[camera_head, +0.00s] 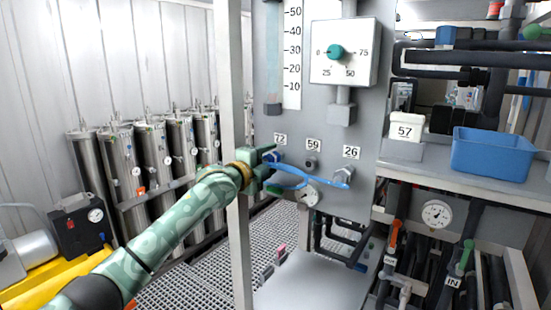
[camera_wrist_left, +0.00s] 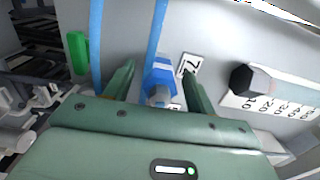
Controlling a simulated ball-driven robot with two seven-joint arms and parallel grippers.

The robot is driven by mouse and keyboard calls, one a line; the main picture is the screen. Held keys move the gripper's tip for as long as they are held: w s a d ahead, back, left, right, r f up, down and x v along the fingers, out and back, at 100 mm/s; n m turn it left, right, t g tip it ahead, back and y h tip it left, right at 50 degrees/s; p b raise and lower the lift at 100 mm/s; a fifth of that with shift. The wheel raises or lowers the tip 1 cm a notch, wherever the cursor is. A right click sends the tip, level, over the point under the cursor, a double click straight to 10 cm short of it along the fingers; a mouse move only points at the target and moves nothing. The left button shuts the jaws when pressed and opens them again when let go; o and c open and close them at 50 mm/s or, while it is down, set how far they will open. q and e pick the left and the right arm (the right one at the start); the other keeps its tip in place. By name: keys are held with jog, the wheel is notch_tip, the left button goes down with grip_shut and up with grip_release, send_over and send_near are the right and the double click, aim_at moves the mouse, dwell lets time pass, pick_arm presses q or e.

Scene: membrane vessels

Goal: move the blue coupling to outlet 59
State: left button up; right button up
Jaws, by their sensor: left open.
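The blue coupling (camera_wrist_left: 158,72) sits at the outlet labelled 72 (camera_head: 279,139) on the grey panel, with a blue hose (camera_head: 297,171) attached. My left gripper (camera_head: 268,166) is open at that outlet. In the left wrist view, its two fingers stand on either side of the coupling, with visible gaps; contact is not evident. In the head view the gripper partly hides the coupling. Outlet 59 (camera_head: 311,163) is a dark fitting under its label, just right of the coupling, with no hose on it. The hose curves under it toward outlet 26 (camera_head: 342,174). My right gripper is out of view.
A dial box with a teal knob (camera_head: 336,52) is above. A blue bin (camera_head: 491,154) and a white box marked 57 (camera_head: 405,129) stand on the right shelf. A pale post (camera_head: 237,230) stands close to my left wrist.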

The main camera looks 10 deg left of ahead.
pick_arm(q)
jog(key=shift+p, duration=0.7)
dwell(0.8)
grip_shut()
jog(key=shift+p, duration=0.35)
jog(key=shift+s+f, duration=0.1)
jog(key=shift+s, duration=0.05)
jog(key=shift+r+p+v, duration=0.25)
jog(key=shift+p+v, duration=0.4)
jog(key=shift+v, duration=0.4)
jog(key=shift+p+v, duration=1.5)
jog(key=shift+v, duration=0.35)
